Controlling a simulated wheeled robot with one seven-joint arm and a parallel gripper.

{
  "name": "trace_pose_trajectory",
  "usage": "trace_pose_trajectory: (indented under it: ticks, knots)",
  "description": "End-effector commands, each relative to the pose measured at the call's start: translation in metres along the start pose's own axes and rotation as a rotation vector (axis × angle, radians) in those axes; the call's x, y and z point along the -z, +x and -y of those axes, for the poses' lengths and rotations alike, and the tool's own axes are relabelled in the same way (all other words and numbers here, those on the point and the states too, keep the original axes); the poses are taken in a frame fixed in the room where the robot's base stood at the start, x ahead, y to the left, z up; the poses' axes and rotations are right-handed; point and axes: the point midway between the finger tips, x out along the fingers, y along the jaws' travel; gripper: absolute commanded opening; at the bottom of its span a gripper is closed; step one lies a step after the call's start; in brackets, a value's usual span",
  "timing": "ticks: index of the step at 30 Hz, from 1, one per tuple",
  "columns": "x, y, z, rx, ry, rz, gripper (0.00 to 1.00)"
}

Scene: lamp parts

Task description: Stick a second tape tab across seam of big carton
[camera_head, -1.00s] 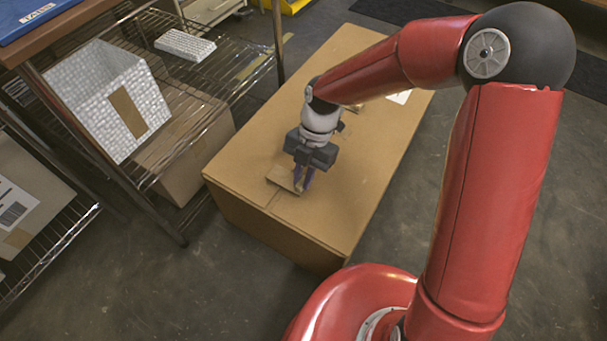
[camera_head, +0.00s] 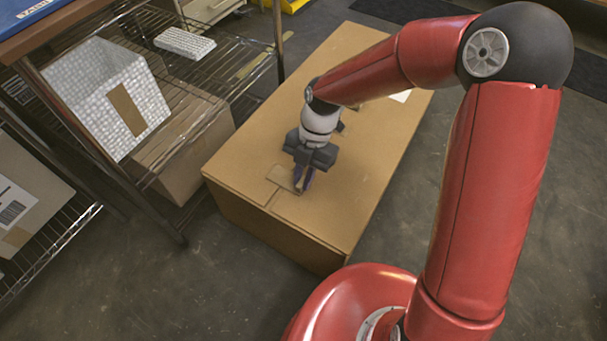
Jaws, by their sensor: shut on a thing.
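The big carton (camera_head: 345,190) stands on the floor with its brown top facing up. My gripper (camera_head: 301,187) points down over the near part of its top and is shut on a tan tape tab (camera_head: 284,177). The tab looks nearly flat against the carton top, its left end reaching out from the fingers. A thin seam line (camera_head: 270,199) runs from near the tab toward the carton's near edge. Whether the tab touches the cardboard all along cannot be told. My arm hides part of the far carton top, and no other tape tab shows clearly.
A wire shelf rack (camera_head: 160,212) stands close on the left, holding a white brick-patterned box (camera_head: 85,85) and a brown box (camera_head: 185,165). A white label (camera_head: 401,96) lies on the far carton top. The floor (camera_head: 480,240) to the right is clear.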

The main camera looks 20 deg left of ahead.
Motion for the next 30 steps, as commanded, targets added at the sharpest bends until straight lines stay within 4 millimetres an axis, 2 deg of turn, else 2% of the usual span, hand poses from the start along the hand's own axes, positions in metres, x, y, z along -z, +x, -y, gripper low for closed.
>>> trace_pose_trajectory:
  ticks: [8,9,14,23,26,30]
  knots:
    - [0.000,0.001,0.000,0.000,0.000,0.000,0.00]
    - [0.000,0.001,0.000,0.000,0.000,0.000,0.17]
    - [0.000,0.001,0.000,0.000,0.000,0.000,0.38]
    - [0.000,-0.002,0.000,-0.001,0.000,0.001,0.39]
    - [0.000,-0.012,-0.001,-0.002,0.000,0.001,0.39]
    - [0.000,-0.037,0.000,-0.003,0.002,0.003,0.39]
